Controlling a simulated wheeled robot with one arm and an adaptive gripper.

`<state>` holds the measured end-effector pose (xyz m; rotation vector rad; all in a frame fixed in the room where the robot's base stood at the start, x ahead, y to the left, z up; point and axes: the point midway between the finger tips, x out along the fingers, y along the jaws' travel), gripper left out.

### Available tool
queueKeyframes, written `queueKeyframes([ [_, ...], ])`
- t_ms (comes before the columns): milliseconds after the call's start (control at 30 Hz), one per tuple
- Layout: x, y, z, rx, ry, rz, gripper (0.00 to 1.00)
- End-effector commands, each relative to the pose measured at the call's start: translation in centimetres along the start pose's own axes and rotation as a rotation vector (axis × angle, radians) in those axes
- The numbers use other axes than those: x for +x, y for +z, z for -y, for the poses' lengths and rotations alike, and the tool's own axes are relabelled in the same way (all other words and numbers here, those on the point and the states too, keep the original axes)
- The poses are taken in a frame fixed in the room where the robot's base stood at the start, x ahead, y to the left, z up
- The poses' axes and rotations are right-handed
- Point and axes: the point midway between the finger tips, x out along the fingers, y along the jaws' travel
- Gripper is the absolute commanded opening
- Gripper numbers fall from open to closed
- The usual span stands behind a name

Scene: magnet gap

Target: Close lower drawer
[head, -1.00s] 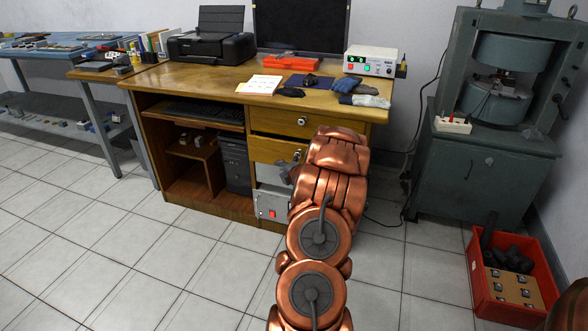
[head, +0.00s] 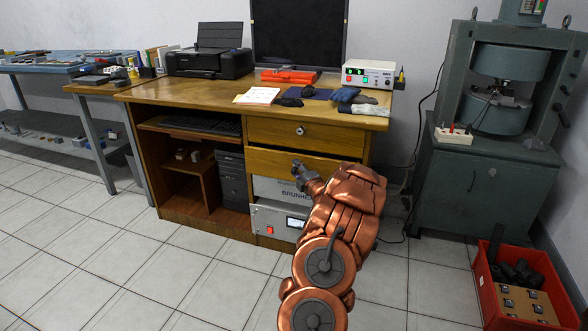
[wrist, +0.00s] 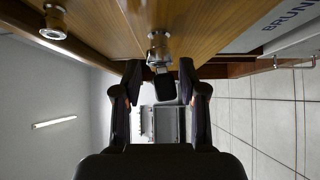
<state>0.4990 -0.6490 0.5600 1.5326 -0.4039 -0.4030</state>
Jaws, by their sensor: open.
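The lower drawer (head: 275,160) is the wooden front under the upper drawer (head: 275,132) in the right part of the desk. In the wrist view the metal knob of the lower drawer (wrist: 157,46) lies just beyond and between the two open fingers of my gripper (wrist: 159,78). Whether they touch it is unclear. A dark block shows between the fingers.
White instruments (head: 270,219) stand below the drawer. The upper drawer's knob (wrist: 53,22) sticks out at the left of the wrist view. A red crate (head: 520,300) and a green press (head: 485,180) stand at right. Floor at front left is clear.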

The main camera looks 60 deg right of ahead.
Motion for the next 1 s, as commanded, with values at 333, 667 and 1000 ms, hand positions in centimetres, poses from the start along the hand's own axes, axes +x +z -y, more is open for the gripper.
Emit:
queueKeyframes([
  [333,2.9,0.0,0.2,0.0,-0.003,0.001,0.42],
  [667,3.3,0.0,0.1,0.0,-0.002,0.001,0.42],
  [1000,3.2,0.0,0.1,0.0,-0.002,0.001,0.11],
])
